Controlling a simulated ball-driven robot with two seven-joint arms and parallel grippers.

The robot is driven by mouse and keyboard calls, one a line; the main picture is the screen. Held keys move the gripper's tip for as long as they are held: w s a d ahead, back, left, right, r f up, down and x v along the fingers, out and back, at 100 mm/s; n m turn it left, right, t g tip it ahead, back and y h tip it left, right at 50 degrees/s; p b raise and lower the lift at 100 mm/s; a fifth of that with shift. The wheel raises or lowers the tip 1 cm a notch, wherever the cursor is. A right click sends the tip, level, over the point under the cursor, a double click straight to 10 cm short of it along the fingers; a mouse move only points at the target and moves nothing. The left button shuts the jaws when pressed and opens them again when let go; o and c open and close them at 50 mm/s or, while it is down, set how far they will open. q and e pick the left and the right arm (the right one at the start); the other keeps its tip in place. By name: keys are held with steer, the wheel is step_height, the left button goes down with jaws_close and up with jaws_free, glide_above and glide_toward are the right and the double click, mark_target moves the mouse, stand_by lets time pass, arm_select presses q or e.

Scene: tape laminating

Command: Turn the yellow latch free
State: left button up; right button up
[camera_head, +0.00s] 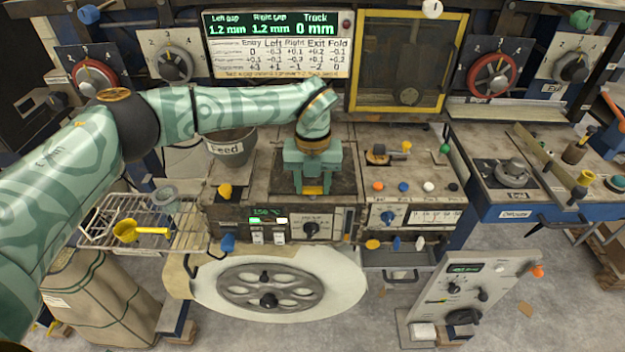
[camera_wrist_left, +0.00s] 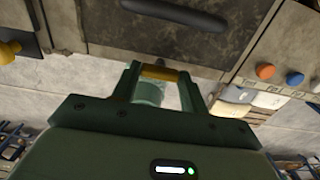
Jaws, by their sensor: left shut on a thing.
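The yellow latch (camera_head: 312,190) sits at the front edge of the dark plate in the middle of the bench. My left gripper (camera_head: 311,187) comes down over it from above, with a finger on each side. In the left wrist view the latch (camera_wrist_left: 160,73) shows as a short yellow bar between the fingertips of my left gripper (camera_wrist_left: 161,78), which is shut on it. The gripper hides part of the latch in the head view, so I cannot tell how far it is turned. My right gripper is in neither view.
A yellow knob (camera_head: 225,190) stands left of the plate, and a grey Feed pot (camera_head: 231,146) behind it. A wire rack (camera_head: 100,222) is at the left. Colored buttons (camera_head: 403,186) lie right of the plate. A large reel (camera_head: 270,289) is below the front panel.

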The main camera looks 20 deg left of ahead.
arm_select(q)
steer(key=shift+w+r, duration=0.1)
steer(key=shift+w, duration=0.05)
stand_by(0.3)
steer(key=o, duration=1)
step_height(320, 180, up, 16)
steer(key=shift+r, duration=0.1)
